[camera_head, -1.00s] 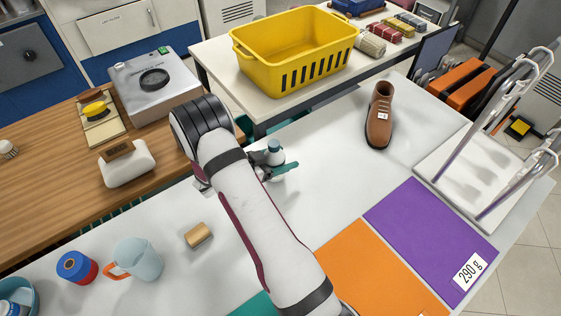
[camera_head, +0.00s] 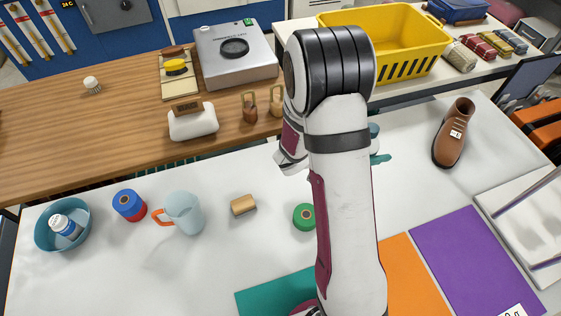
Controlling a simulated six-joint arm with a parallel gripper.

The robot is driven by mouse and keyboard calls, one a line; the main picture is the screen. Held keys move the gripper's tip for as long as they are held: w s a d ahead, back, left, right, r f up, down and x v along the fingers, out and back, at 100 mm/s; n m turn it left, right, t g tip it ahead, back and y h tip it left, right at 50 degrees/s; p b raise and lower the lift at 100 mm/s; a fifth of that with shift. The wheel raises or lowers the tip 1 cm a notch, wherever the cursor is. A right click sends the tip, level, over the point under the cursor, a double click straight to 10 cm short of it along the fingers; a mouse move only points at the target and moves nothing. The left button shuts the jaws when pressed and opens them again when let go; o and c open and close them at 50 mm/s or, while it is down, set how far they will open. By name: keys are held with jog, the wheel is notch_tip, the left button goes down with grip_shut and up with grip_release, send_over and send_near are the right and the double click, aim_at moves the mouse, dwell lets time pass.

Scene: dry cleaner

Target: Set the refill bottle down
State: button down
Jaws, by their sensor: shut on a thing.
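My gripper (camera_head: 380,158) is mostly hidden behind my arm; one teal fingertip shows just right of the arm, over the white table. It is shut on what looks like the refill bottle (camera_head: 374,131), of which only a thin blue-grey and white part shows beside the arm. Whether the bottle's base touches the table is hidden.
The white table (camera_head: 415,190) is clear between my arm and a brown shoe (camera_head: 453,135). A green roll (camera_head: 303,216), wooden block (camera_head: 243,205), pitcher (camera_head: 187,213), blue-red spool (camera_head: 129,205) and bowl (camera_head: 46,240) holding a small bottle (camera_head: 66,226) lie left.

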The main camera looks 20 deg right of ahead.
jog(key=shift+n+t, duration=0.7)
jog(key=shift+t, duration=0.2)
jog(key=w+a+f, duration=0.2)
jog(key=w+a, duration=0.2)
jog(key=a, duration=0.3)
jog(key=w+a+f, duration=0.2)
jog(key=w+a, duration=0.2)
jog(key=a, duration=0.2)
jog(key=w+a+f, duration=0.2)
jog(key=w+a, duration=0.3)
jog(key=a, duration=0.2)
jog(key=shift+w+a+f, duration=0.1)
jog(key=shift+a+f, duration=0.25)
jog(key=shift+f, duration=0.05)
notch_tip(320, 180, down, 4)
jog(key=shift+w+a+f, duration=0.1)
jog(key=shift+f+y, duration=0.1)
jog(key=shift+y, duration=0.2)
grip_release()
jog(key=v, duration=0.7)
jog(key=shift+a, duration=0.25)
